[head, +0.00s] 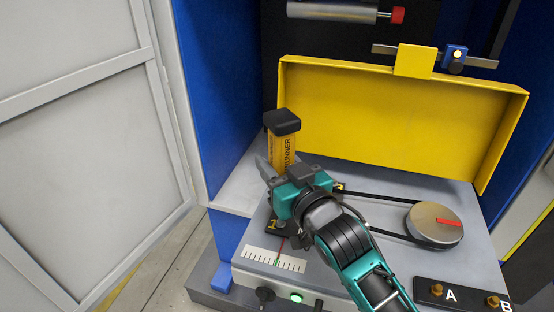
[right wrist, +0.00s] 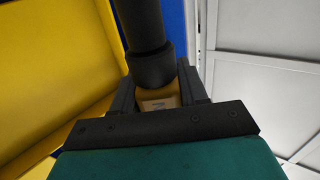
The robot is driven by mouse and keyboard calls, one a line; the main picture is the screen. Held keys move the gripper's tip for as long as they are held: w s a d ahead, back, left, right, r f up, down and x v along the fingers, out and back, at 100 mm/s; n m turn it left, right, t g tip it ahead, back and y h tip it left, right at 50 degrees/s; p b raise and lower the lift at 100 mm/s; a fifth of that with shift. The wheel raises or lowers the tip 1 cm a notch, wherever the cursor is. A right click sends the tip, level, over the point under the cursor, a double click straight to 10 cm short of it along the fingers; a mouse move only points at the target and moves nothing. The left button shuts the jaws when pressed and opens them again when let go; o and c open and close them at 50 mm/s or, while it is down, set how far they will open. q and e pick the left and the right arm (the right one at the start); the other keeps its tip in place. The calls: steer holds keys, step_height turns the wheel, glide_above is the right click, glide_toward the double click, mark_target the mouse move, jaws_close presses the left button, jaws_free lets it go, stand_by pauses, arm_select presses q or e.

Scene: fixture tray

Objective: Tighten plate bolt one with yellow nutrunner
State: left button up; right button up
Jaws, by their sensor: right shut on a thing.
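The yellow nutrunner (head: 283,152) stands upright over the left part of the grey machine top, with a black cap and lettering ending in "UNNER". My right gripper (head: 273,177) is shut around its yellow body. In the right wrist view the nutrunner's yellow body (right wrist: 158,94) shows between the two dark fingers, with a black cylindrical part beyond. The nutrunner's lower end is hidden behind my gripper. A dark plate edge with a yellow mark (head: 273,224) shows just below the gripper. I cannot tell which bolt the tool is over, or whether it touches it. My left gripper is not in view.
A raised yellow cover (head: 400,118) stands behind. A round pulley (head: 434,224) with a red mark and black belt lies right. A black block (head: 462,294) holds bolts A and B. A scale (head: 274,259) is at the front. A grey cabinet door (head: 75,150) stands left.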

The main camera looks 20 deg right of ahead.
steer(key=shift+f+b, duration=1)
steer(key=shift+f, duration=1)
steer(key=shift+p, duration=0.6)
steer(key=shift+f, duration=0.55)
stand_by(0.9)
steer(key=shift+f+p, duration=0.15)
steer(key=shift+p, duration=0.25)
stand_by(1.7)
steer(key=shift+f, duration=0.2)
stand_by(0.4)
steer(key=shift+r+p, duration=0.95)
steer(key=shift+r, duration=2.25)
